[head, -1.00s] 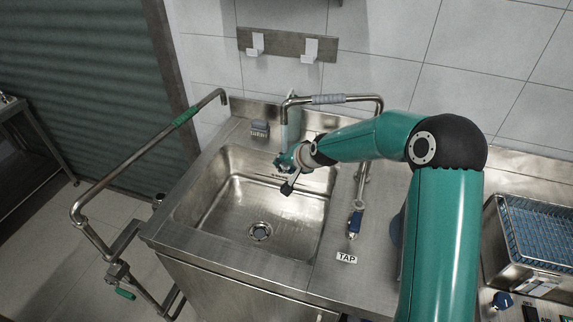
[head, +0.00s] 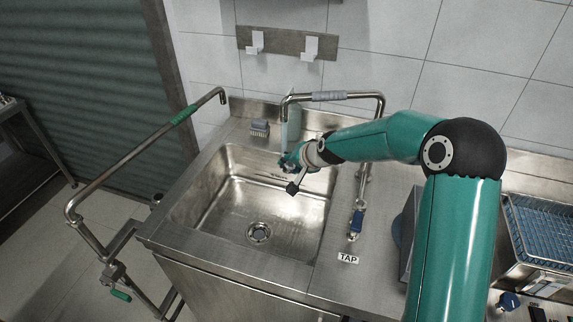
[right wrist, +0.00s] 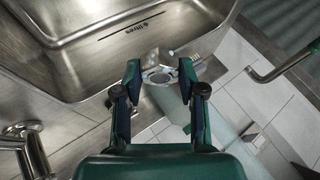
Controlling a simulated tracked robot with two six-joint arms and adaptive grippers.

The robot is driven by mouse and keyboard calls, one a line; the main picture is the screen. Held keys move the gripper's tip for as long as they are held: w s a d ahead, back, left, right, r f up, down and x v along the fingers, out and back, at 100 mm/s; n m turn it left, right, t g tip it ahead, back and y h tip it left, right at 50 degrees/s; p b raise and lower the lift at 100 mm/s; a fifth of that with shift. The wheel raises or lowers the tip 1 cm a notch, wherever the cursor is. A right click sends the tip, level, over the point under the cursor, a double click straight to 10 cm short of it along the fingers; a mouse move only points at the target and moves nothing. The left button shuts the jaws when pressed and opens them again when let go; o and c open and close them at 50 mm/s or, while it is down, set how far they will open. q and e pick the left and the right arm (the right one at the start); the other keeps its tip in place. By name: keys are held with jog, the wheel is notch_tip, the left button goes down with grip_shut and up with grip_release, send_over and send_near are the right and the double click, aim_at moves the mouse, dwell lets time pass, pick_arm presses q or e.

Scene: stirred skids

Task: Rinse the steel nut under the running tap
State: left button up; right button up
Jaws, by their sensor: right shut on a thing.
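The steel nut (right wrist: 158,76) shows in the right wrist view as a small grey ring between the fingertips. My right gripper (right wrist: 160,71) is shut on it, one finger on each side. In the head view the right gripper (head: 287,161) is over the back of the steel sink basin (head: 225,200), and the nut is too small to make out there. The tap (head: 286,103) has a bent pipe with a grey sleeve. A pale bluish water stream (head: 294,124) falls from its spout, down to the gripper. My left gripper is not in view.
A blue-handled valve (head: 357,222) stands right of the basin by the TAP label (head: 348,259). A grey brush-like block (head: 260,128) sits on the back rim. A green-sleeved pipe (head: 183,115) is at left, a blue rack (head: 545,235) at right. The basin floor is clear around the drain (head: 258,232).

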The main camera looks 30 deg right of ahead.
jog(key=s+a+b, duration=0.1)
jog(key=s+b, duration=0.3)
jog(key=s, duration=0.4)
dwell(0.4)
jog(key=shift+a+r, duration=0.1)
dwell(0.9)
jog(key=p+v, duration=0.3)
jog(key=v, duration=0.3)
jog(key=shift+a+r, duration=0.2)
jog(key=shift+a, duration=0.25)
jog(key=shift+w, duration=0.1)
